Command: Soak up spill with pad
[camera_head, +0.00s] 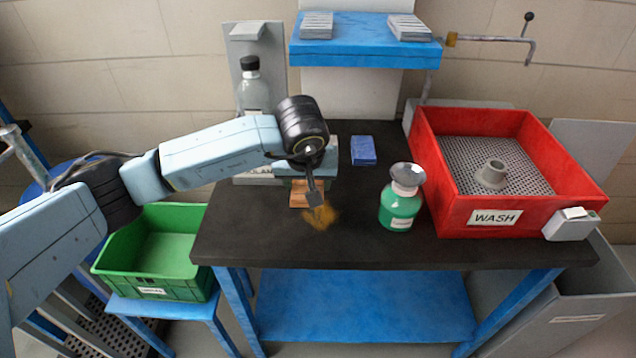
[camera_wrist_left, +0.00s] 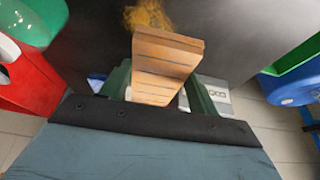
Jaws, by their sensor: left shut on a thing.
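An orange-brown spill (camera_head: 322,216) lies on the dark bench top (camera_head: 300,248), and it also shows at the top of the left wrist view (camera_wrist_left: 148,15). My left gripper (camera_head: 303,184) is shut on a tan block-like pad with dark lines (camera_head: 297,196). In the left wrist view the pad (camera_wrist_left: 166,68) sits between the two green fingers of my left gripper (camera_wrist_left: 160,90), its far end near the spill. In the head view the pad is just left of the spill, partly hidden by my wrist. I cannot tell whether it touches the bench. My right gripper is not in view.
A green bottle (camera_head: 400,210) stands right of the spill, and a blue block (camera_head: 363,150) lies behind it. A red WASH tray (camera_head: 425,160) fills the bench's right. A green bin (camera_head: 150,275) stands lower left. A clear bottle (camera_head: 252,92) and blue shelf (camera_head: 365,50) are behind.

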